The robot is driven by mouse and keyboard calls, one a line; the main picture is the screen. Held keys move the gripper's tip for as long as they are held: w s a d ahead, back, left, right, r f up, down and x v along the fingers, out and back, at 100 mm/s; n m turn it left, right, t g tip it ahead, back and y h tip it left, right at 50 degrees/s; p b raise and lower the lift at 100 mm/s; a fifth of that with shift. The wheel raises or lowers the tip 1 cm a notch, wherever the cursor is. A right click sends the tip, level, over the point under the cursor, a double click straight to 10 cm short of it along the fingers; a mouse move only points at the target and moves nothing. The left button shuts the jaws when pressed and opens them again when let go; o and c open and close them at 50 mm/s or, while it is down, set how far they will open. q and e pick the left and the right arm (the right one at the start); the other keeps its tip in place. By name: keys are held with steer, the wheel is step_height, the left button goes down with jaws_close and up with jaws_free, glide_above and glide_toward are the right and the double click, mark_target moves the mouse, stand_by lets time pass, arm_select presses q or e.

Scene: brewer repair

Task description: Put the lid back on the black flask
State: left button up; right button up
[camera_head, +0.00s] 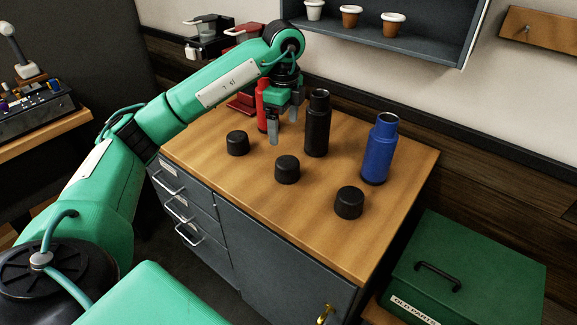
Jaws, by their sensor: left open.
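The black flask (317,125) stands upright and lidless on the wooden cabinet top. A blue flask (380,150) stands open to its right, and a red flask (262,106) stands to its left, partly hidden by my gripper. Three black lids lie apart on the top: a left lid (237,143), a middle lid (287,169) and a right lid (349,202). My left gripper (284,124) is open and empty, pointing down between the red and black flasks, above and behind the middle lid. My right gripper is not in view.
The cabinet top (215,180) has free room at its front. A red brewer (243,35) and a black brewer (207,35) stand behind my arm. A wall shelf (385,35) holds small pots. A green box (470,270) is at the lower right.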

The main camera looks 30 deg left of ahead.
mark_target(285, 160)
arm_select(q)
step_height(285, 160, down, 9)
steer(key=shift+r+p, duration=0.15)
steer(key=shift+p, duration=0.15)
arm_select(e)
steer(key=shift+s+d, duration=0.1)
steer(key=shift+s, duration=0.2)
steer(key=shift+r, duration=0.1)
arm_select(q)
steer(key=shift+f, duration=0.2)
step_height(285, 160, down, 5)
steer(key=shift+r+p, duration=0.15)
steer(key=shift+p, duration=0.5)
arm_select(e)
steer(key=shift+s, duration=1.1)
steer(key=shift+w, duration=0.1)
